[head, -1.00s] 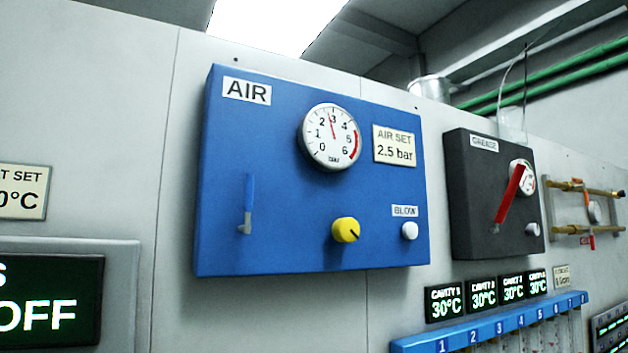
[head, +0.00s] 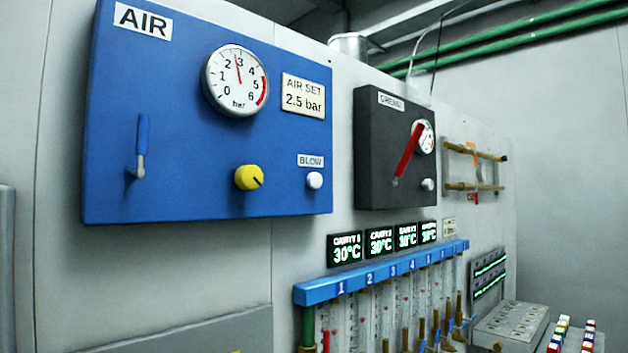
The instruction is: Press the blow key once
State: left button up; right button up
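The blow key (head: 314,181) is a small round white button at the lower right of the blue AIR panel (head: 200,150). A BLOW label (head: 311,161) sits just above it. On the same panel are a round gauge (head: 236,80) with its needle a little below 3, a yellow knob (head: 248,178), a blue-handled lever (head: 141,145) pointing up, and a plate (head: 303,94) reading AIR SET 2.5 bar. Neither of my grippers shows in the head view.
A dark GREASE box (head: 392,150) with a red lever (head: 408,153) is to the right. Below are temperature displays (head: 380,242) reading 30°C and a blue flow-meter rail (head: 380,272). A grey keypad console (head: 512,325) and coloured blocks (head: 572,335) are at the lower right.

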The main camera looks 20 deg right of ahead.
aim_at(314, 179)
jog(key=i+l+u, duration=0.1)
jog(key=l+u, duration=0.6)
jog(key=l, duration=0.15)
